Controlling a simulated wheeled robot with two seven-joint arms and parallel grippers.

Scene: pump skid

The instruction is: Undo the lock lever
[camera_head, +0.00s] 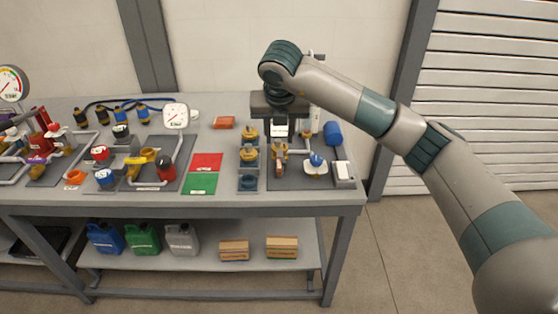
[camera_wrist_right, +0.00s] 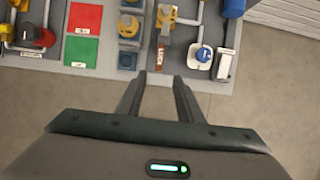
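The lock lever is a small orange-red tagged lever (camera_wrist_right: 161,56) on the yellow valve, at the bench's front edge in the right wrist view. In the head view it shows as an orange piece (camera_head: 279,169) on the dark plate at the right end of the bench. My right gripper (camera_head: 280,130) hangs above the back of that plate. In the wrist view its two fingers (camera_wrist_right: 160,80) are spread with nothing between them, and the lever shows just beyond the tips, apart from them. My left gripper is not in view.
A white part with a blue knob (camera_head: 316,160) stands right of the lever, and a blue cylinder (camera_head: 332,133) behind. Brass fittings (camera_head: 249,154) stand in a rack to the left. Red (camera_head: 207,161) and green (camera_head: 199,184) mats lie flat farther left.

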